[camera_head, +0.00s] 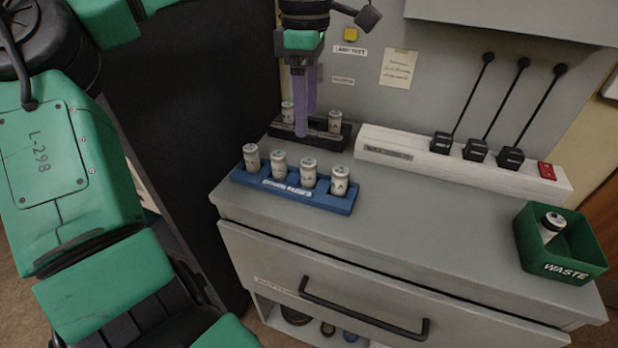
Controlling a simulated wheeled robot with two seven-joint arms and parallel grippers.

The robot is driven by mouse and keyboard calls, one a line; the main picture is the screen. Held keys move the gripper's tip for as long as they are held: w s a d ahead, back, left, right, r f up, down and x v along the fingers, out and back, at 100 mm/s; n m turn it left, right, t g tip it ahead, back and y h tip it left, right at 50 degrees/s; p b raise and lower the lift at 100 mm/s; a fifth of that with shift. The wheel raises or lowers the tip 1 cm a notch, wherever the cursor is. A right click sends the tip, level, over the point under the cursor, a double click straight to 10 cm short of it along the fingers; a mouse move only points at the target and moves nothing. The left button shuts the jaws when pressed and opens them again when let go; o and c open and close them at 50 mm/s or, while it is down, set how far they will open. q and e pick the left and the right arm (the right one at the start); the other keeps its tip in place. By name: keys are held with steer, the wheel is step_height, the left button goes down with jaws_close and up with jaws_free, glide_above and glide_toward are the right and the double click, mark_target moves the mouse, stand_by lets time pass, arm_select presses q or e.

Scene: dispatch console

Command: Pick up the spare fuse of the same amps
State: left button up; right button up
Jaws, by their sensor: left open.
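A blue rack (291,191) on the console top holds several upright white fuses with grey caps, among them the leftmost fuse (251,157) and the rightmost fuse (339,181). Their amp markings are too small to read. Behind it a black fuse holder (318,137) has a fuse (287,113) at its left and a fuse (335,122) at its right. My left gripper (304,122) points down with purple fingers in front of the middle of the black holder. It is open, and nothing shows between its fingers. It hides the holder's middle. My right gripper is out of view.
A green waste bin (563,268) at the right holds a fuse (550,227). A white power strip (463,165) with black plugs and cables runs along the back wall. The console top (430,222) is clear between rack and bin. A drawer handle (363,315) sticks out below.

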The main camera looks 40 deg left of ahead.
mark_target(308, 162)
arm_select(q)
steer(key=f, duration=1.1)
steer(key=shift+w+f, duration=0.2)
steer(key=shift+f, duration=0.1)
steer(key=shift+w+f, duration=0.1)
steer(key=shift+f, duration=0.3)
jaws_close()
